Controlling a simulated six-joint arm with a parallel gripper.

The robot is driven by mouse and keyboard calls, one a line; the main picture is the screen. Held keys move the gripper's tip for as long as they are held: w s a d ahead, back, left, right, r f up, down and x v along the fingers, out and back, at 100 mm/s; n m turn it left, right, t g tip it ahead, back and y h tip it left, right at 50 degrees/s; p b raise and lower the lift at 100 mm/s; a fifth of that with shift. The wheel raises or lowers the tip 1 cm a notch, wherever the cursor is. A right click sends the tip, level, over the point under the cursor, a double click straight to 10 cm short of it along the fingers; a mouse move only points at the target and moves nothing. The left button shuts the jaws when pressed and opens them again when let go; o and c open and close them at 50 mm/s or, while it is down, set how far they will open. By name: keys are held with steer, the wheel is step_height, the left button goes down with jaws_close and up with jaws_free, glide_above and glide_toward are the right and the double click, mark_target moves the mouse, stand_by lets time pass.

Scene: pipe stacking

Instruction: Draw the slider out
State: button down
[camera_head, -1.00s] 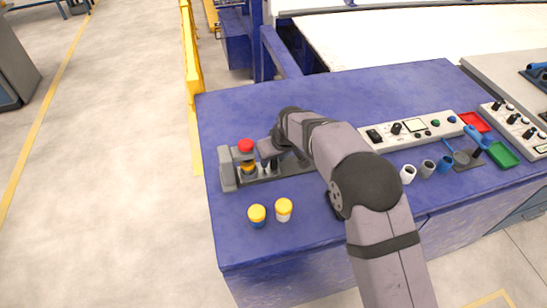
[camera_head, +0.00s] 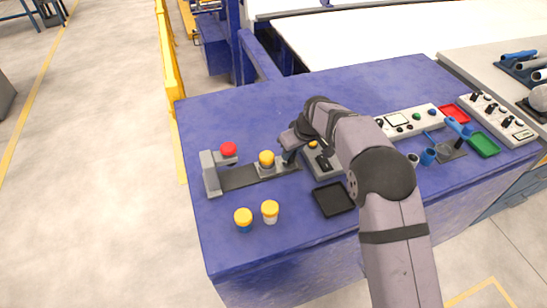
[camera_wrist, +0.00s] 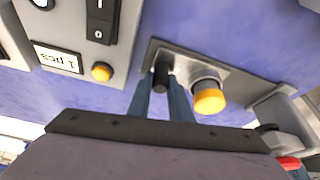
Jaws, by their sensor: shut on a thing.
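A grey fixture (camera_head: 211,174) with a red knob (camera_head: 228,149) stands at the left of the blue table, with a dark rail running right from it. The grey slider (camera_wrist: 184,62) is at the rail's right end, away from the red knob. A yellow-capped piece (camera_head: 266,158) sits upright on it; it also shows in the wrist view (camera_wrist: 209,100). My gripper (camera_head: 290,154) is at the slider's right end. In the wrist view its blue fingers (camera_wrist: 164,98) are shut on the slider's black handle (camera_wrist: 161,74).
Two yellow-capped pieces (camera_head: 243,218) (camera_head: 270,210) stand in front of the rail. A black tray (camera_head: 333,199) lies to their right. A grey control box (camera_head: 318,165) is close right of my gripper. Red (camera_head: 454,114) and green (camera_head: 483,145) trays lie farther right.

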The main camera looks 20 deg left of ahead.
steer(key=shift+w+d, duration=0.15)
steer(key=shift+w, duration=0.05)
steer(key=c, duration=1.6)
jaws_free()
steer(key=shift+b+v, duration=0.85)
steer(key=shift+v, duration=2.85)
steer(key=shift+d, duration=0.1)
